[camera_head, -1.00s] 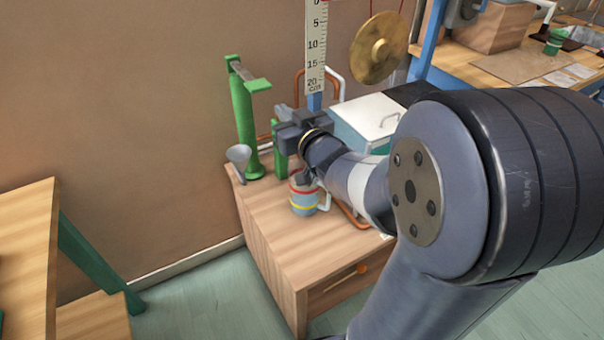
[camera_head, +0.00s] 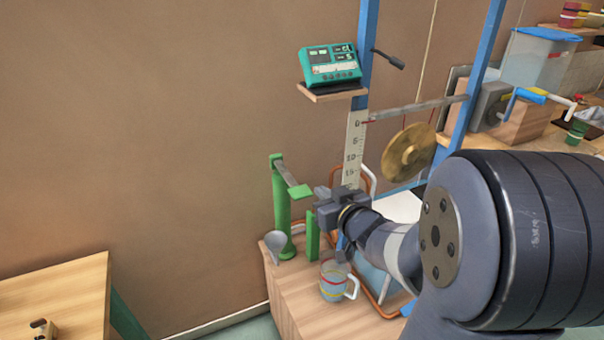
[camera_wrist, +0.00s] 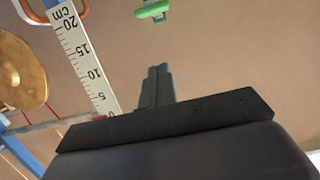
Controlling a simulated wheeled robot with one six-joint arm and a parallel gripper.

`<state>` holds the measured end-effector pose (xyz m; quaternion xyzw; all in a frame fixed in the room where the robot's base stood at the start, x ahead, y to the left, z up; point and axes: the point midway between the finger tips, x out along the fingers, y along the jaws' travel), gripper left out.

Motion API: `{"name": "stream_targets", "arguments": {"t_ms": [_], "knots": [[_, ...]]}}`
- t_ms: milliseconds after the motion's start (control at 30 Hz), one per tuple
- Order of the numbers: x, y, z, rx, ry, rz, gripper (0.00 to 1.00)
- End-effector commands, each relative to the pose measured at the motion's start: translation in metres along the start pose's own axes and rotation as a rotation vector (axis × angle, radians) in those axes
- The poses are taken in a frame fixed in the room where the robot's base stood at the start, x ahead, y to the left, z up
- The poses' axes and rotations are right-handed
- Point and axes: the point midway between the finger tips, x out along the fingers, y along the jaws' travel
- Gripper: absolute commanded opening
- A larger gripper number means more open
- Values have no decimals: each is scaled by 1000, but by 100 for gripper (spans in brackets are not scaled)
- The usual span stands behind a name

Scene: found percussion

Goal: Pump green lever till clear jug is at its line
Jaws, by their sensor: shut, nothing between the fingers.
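The green lever (camera_head: 301,191) sticks out from the top of a tall green pump post (camera_head: 282,215) on the wooden cabinet. The lever's green end also shows at the top of the wrist view (camera_wrist: 153,10). The clear jug (camera_head: 334,283) stands upright on the cabinet below my gripper, with a red band, a yellow band and a pale handle. I cannot tell its water level against a line. My gripper (camera_head: 321,193) is shut and empty, just right of the lever's end. In the wrist view its closed fingers (camera_wrist: 158,72) appear apart from the lever.
A grey funnel (camera_head: 275,244) sits left of the pump and a short green post (camera_head: 313,236) right of it. A ruler (camera_head: 353,150), a brass gong (camera_head: 408,152) and a blue frame (camera_head: 364,62) stand behind my gripper. A teal meter (camera_head: 329,66) rests on a shelf above.

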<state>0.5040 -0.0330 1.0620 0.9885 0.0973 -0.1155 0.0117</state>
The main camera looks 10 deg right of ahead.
Motion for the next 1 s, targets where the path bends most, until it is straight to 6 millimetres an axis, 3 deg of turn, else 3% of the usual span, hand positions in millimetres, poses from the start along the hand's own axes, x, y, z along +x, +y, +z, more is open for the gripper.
{"name": "stream_targets", "arguments": {"t_ms": [633,1000], "knots": [[1,1,-4,1,-14,-1,0],[56,0,-3,1,-16,-3,0]]}}
